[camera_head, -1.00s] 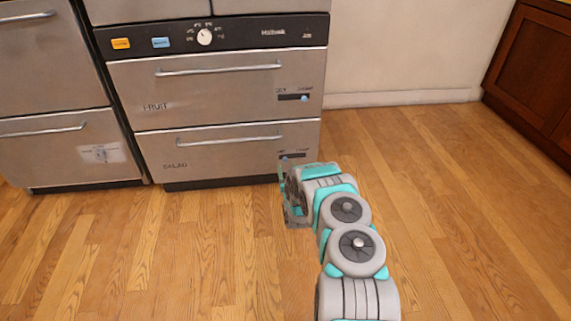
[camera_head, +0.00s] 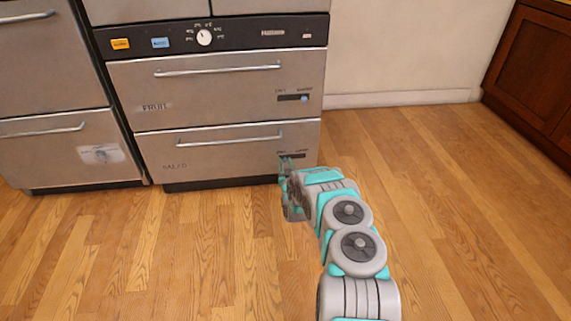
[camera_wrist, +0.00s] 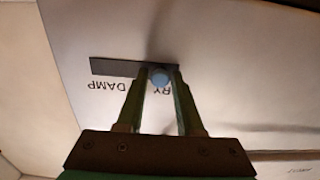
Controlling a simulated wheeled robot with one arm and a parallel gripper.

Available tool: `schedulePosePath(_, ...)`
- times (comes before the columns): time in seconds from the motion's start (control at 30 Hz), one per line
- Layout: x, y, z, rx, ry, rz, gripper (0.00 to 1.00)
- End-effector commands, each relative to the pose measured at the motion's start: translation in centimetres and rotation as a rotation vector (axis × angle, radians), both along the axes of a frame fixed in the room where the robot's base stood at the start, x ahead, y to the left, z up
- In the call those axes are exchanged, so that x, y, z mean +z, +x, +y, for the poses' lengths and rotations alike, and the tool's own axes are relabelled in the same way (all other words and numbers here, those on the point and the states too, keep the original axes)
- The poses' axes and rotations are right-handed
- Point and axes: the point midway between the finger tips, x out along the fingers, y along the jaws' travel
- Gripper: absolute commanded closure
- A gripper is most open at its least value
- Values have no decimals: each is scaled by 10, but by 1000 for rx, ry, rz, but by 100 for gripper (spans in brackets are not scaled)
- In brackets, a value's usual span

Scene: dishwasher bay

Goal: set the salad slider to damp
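The salad drawer (camera_head: 225,163) is the lower steel drawer of the middle unit, labelled SALAD. Its slider is a dark slot (camera_wrist: 112,67) with a small round blue knob (camera_wrist: 160,76). The wrist view shows it upside down, with DAMP at the left part of the slot and a partly covered DRY at the right. The knob is at the DRY end. My gripper (camera_wrist: 161,78) has its two fingers on either side of the knob, very close to it; firm contact is not clear. In the head view my gripper (camera_head: 286,163) hides the knob.
The fruit drawer (camera_head: 215,90) above has its own slider (camera_head: 293,98), its blue knob at the right. A bar handle (camera_head: 230,139) crosses the salad drawer's top. A control panel with a dial (camera_head: 204,37) is higher up. The wood floor (camera_head: 440,210) on the right is clear.

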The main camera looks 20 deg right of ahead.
Motion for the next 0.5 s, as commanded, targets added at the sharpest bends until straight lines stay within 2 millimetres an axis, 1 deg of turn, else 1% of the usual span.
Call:
schedulePosePath(0.03,0,0,0,0,0,0,71)
schedulePosePath(0.3,0,0,0,0,0,0,100)
schedulePosePath(0.5,0,0,0,0,0,0,100)
